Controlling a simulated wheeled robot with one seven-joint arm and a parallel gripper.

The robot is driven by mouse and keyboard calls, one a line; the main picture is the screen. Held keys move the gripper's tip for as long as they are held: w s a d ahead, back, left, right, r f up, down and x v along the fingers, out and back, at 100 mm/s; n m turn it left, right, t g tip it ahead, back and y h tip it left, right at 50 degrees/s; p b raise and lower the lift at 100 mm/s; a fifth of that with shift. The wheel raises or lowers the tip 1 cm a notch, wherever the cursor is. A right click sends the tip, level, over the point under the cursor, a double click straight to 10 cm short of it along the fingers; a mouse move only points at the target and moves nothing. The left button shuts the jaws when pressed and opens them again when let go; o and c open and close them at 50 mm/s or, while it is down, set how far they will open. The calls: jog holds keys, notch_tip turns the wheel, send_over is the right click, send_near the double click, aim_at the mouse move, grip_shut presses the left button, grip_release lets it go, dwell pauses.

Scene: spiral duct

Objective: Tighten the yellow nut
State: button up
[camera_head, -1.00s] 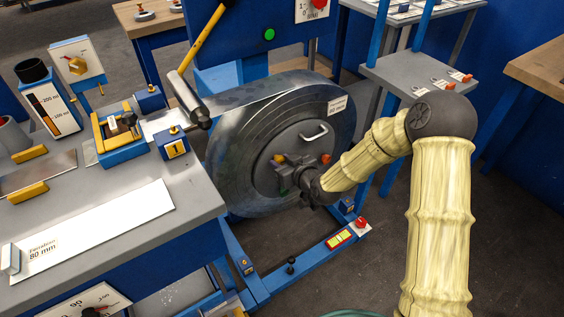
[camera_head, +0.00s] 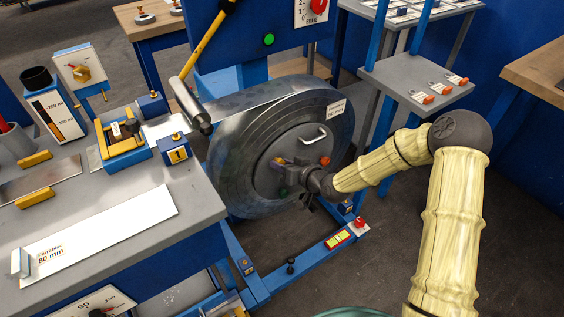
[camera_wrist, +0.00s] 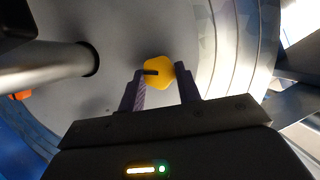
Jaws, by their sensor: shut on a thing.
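The yellow nut (camera_wrist: 158,71) sits on the grey face of the round coil drum. My gripper (camera_wrist: 161,82) is shut on it, with one dark finger on each side in the wrist view. An orange-red knob (camera_head: 324,160) and a green knob (camera_head: 283,192) sit on the same plate.
A bar handle (camera_head: 313,136) stands out from the drum (camera_head: 235,160) above my gripper. The workbench (camera_head: 195,205) is at the left, and a blue floor frame (camera_head: 300,262) with a red button (camera_head: 360,223) lies below. A small grey shelf (camera_head: 400,75) is at the upper right.

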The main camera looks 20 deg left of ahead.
jog(key=shift+w+d+f+m+g+y+b, duration=0.1)
jog(key=shift+m+g+y, duration=0.15)
jog(key=shift+m+y, duration=0.5)
jog(key=shift+w+d+f+m+g+y+b, duration=0.15)
jog(key=shift+m+g+y, duration=0.15)
jog(key=shift+m, duration=0.9)
jog(key=shift+w+m+g+y+b, duration=0.1)
jog(key=shift+m+g+y, duration=0.15)
jog(key=shift+m+y, duration=0.5)
jog(key=shift+m, duration=0.3)
jog(key=o, duration=1)
jog(key=shift+c, duration=0.2)
jog(key=shift+s, duration=0.1)
jog(key=p+v, duration=0.1)
jog(key=v, duration=1.6)
jog(key=shift+d+r, duration=0.15)
jog(key=shift+r, duration=0.15)
